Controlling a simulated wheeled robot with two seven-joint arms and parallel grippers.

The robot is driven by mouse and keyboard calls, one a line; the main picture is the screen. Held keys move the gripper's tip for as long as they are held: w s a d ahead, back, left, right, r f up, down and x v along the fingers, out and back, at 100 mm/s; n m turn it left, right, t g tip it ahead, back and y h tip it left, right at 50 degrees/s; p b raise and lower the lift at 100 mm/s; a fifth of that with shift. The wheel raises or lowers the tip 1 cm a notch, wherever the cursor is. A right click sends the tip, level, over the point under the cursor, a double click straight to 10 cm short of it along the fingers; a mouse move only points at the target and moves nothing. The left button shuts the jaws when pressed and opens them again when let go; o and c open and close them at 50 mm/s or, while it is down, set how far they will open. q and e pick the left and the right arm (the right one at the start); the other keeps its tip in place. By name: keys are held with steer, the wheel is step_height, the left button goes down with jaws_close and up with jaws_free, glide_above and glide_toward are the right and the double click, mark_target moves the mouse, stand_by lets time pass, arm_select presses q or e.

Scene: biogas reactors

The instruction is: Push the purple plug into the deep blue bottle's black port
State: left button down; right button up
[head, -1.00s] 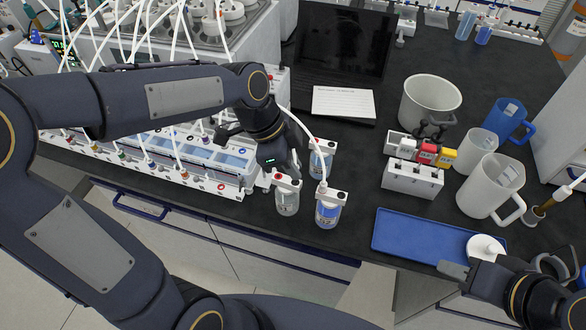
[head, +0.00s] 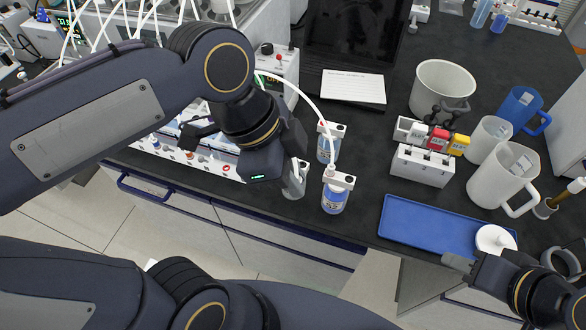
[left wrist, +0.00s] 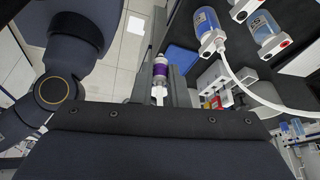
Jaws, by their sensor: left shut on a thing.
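In the left wrist view, my left gripper (left wrist: 160,90) is shut on a small plug with a purple band (left wrist: 159,70). In the head view, my left gripper (head: 270,165) is just left of the small bottles and hides the plug. The front bottle (head: 334,197) looks the deepest blue. It stands upright with a white cap block, and a white tube runs to its cap; it also shows in the left wrist view (left wrist: 207,22).
A third bottle (head: 296,185) is partly hidden by my left gripper. A blue tray (head: 420,222) with a white disc (head: 494,239) lies right of the bottles. A white rack (head: 422,165), beaker (head: 440,88) and jugs (head: 495,187) stand behind. The bottles are near the front edge.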

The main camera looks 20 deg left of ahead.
arm_select(q)
steer(key=shift+r, duration=0.15)
steer(key=shift+r+p, duration=1.15)
steer(key=shift+r, duration=0.2)
steer(key=shift+r+p, duration=0.65)
steer(key=shift+r, duration=0.15)
steer(key=w+d+p, duration=0.3)
steer(key=w+d, duration=0.4)
steer(key=w, duration=0.6)
steer(key=shift+d, duration=0.4)
